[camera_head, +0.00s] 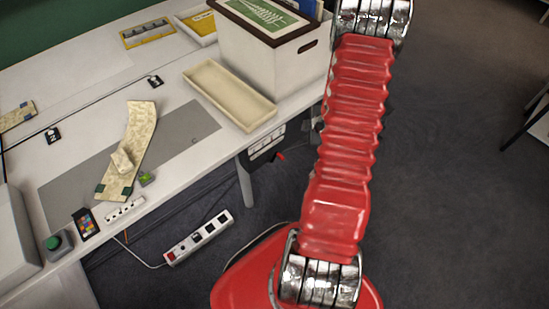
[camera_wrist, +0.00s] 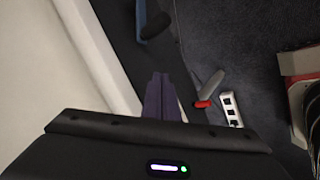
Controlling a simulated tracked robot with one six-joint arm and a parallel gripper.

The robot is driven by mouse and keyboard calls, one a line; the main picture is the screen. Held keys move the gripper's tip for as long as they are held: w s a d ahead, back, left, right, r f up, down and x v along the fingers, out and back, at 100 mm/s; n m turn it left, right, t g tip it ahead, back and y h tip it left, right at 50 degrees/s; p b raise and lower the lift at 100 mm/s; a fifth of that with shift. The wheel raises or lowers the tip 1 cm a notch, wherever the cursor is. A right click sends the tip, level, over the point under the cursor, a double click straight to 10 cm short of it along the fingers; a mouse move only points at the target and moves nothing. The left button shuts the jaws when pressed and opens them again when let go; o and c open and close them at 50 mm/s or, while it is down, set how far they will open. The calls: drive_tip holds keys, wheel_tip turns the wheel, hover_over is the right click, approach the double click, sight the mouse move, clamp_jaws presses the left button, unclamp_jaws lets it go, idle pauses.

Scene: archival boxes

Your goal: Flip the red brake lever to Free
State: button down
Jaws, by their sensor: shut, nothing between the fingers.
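The red lever (camera_head: 281,156) sticks out below the desk's front edge, beside a pale labelled housing (camera_head: 265,146). In the wrist view a short red piece (camera_wrist: 203,104), which looks like the same lever, lies to the right of my gripper, beside a grey rounded bar (camera_wrist: 211,84). The lever's markings are too small to read. My gripper (camera_wrist: 160,79) shows dark purple fingers pressed together, shut and empty, apart from the red piece in the picture. In the head view my gripper is not visible.
A cream box (camera_head: 260,58) and shallow tray (camera_head: 230,95) stand on the desk (camera_head: 150,80). A power strip (camera_head: 198,237) lies on the floor by a desk leg (camera_head: 245,182). A white socketed block (camera_wrist: 231,109) is near the red piece. The floor at right is largely clear.

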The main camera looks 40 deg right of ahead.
drive_tip(key=s+a+f+n+t+y, duration=0.3)
drive_tip(key=s+a+f+n+t, duration=0.3)
drive_tip(key=f, duration=0.5)
drive_tip(key=a+n+t, duration=0.1)
drive_tip(key=t, duration=0.1)
drive_tip(key=shift+s+n+t, duration=0.15)
drive_tip(key=shift+n+t, duration=0.25)
drive_tip(key=shift+w+a+f, duration=0.1)
drive_tip(key=shift+w+f, duration=0.2)
drive_tip(key=shift+w, duration=1.2)
drive_tip(key=shift+w+d+f, duration=0.1)
drive_tip(key=shift+w+f, duration=0.25)
drive_tip(key=shift+w, duration=1.1)
drive_tip(key=shift+w+a+f, duration=0.1)
drive_tip(key=shift+w+f, duration=0.2)
drive_tip(key=shift+w, duration=1.2)
drive_tip(key=shift+a, duration=0.1)
drive_tip(key=shift+a, duration=2.45)
drive_tip(key=s+d, duration=0.2)
drive_tip(key=s, duration=0.5)
drive_tip(key=shift+d, duration=0.15)
